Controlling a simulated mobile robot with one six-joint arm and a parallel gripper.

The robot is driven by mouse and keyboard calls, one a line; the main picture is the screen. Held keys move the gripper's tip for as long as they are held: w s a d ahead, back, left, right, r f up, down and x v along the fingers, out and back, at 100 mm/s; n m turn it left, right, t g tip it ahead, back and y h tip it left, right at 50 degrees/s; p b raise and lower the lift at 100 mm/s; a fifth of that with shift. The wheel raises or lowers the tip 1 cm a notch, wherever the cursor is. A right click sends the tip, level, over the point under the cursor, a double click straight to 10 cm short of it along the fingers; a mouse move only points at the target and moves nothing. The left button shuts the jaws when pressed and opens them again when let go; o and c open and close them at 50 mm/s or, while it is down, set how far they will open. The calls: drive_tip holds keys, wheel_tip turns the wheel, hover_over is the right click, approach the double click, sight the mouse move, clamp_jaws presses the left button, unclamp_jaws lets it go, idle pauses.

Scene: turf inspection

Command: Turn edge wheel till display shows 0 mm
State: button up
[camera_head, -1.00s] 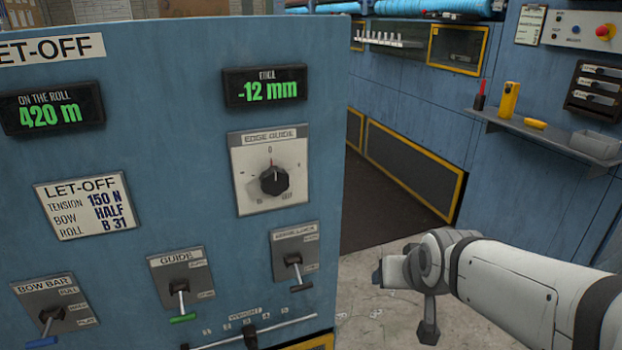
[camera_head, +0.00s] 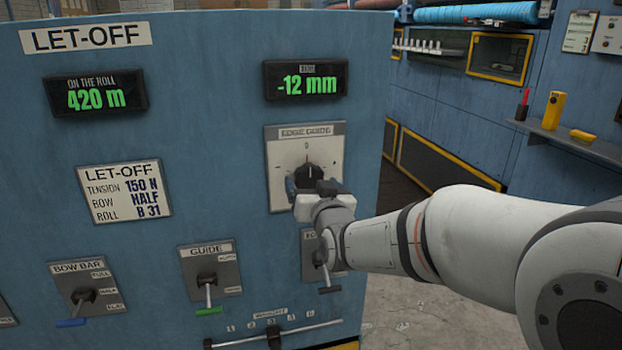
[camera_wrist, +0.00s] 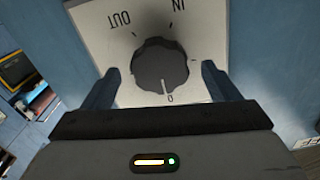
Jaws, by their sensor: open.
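The edge wheel is a black knob (camera_head: 308,175) on the white EDGE GUIDE plate (camera_head: 332,157) of the blue let-off panel. The edge display (camera_head: 306,80) above it reads -12 mm in green. In the head view my gripper (camera_head: 312,187) is in front of the plate and covers its lower part. In the wrist view the knob (camera_wrist: 160,64) lies between my two open fingers (camera_wrist: 160,82), with a gap on each side. Its white pointer line is at the 0 mark. IN and OUT marks show upside down there.
The lever below the knob (camera_head: 322,265) is partly hidden by my arm. The GUIDE lever (camera_head: 208,290) and BOW BAR lever (camera_head: 80,300) stick out lower left. A slider (camera_head: 272,335) runs along the bottom. A shelf (camera_head: 580,140) with a yellow tool is at right.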

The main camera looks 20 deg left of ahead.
sight(310, 182)
drive_tip(key=shift+x, duration=1.55)
drive_tip(key=c, duration=1)
drive_tip(key=shift+o, duration=0.2)
drive_tip(key=shift+f+b, duration=0.15)
drive_tip(key=shift+b, duration=0.15)
